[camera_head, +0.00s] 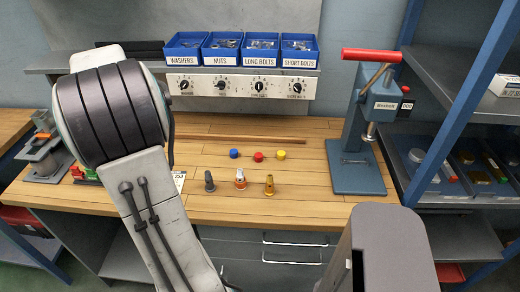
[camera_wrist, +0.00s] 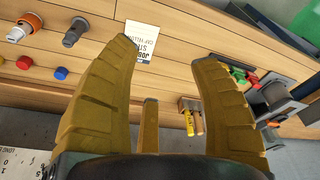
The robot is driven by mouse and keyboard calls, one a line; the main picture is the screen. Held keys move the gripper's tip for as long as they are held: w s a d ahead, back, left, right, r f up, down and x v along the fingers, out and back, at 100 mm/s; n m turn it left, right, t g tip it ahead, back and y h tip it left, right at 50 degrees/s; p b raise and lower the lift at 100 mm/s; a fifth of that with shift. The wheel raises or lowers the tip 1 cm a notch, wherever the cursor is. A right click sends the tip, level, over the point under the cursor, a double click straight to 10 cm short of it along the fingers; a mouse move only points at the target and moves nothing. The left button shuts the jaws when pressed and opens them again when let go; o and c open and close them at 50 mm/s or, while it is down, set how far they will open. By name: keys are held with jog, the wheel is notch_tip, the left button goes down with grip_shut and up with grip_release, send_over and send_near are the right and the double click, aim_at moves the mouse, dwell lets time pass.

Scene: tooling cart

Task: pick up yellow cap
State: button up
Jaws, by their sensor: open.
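The yellow cap (camera_head: 281,154) sits on the wooden workbench (camera_head: 225,208), at the right end of a row with a red cap (camera_head: 258,156) and a blue cap (camera_head: 234,153). In the head view, my arm hides the gripper.
Three small fittings, dark (camera_head: 209,182), orange-white (camera_head: 240,179) and brass (camera_head: 269,186), stand in front of the caps. A blue press with a red handle (camera_head: 371,55) stands right. Labelled blue bins (camera_head: 222,60) sit above a knob panel (camera_head: 240,87). A vise (camera_head: 45,155) is left.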

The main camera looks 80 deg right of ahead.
jog(key=s+d+f+m+p, duration=0.25)
jog(key=s+d, duration=0.25)
jog(key=d, duration=0.7)
jog(key=s+d+f+m+p, duration=0.1)
jog(key=s+d+f+m, duration=0.1)
jog(key=s+d, duration=0.2)
jog(key=s+d+f+m+g+p, duration=0.1)
jog(key=s+d+f, duration=0.1)
jog(key=s+d, duration=0.3)
jog(key=s+d+f+m, duration=0.2)
jog(key=s+d, duration=0.2)
jog(key=s, duration=0.7)
jog(key=shift+s+d+f+m+g+p, duration=0.1)
jog(key=shift+d+f+m+g+p, duration=0.05)
jog(key=shift+d+m+g+p, duration=0.2)
jog(key=m, duration=0.1)
send_over(280, 153)
jog(key=f, duration=0.4)
jog(key=shift+a, duration=0.35)
jog(key=shift+d+f, duration=0.1)
jog(key=shift+f, duration=0.35)
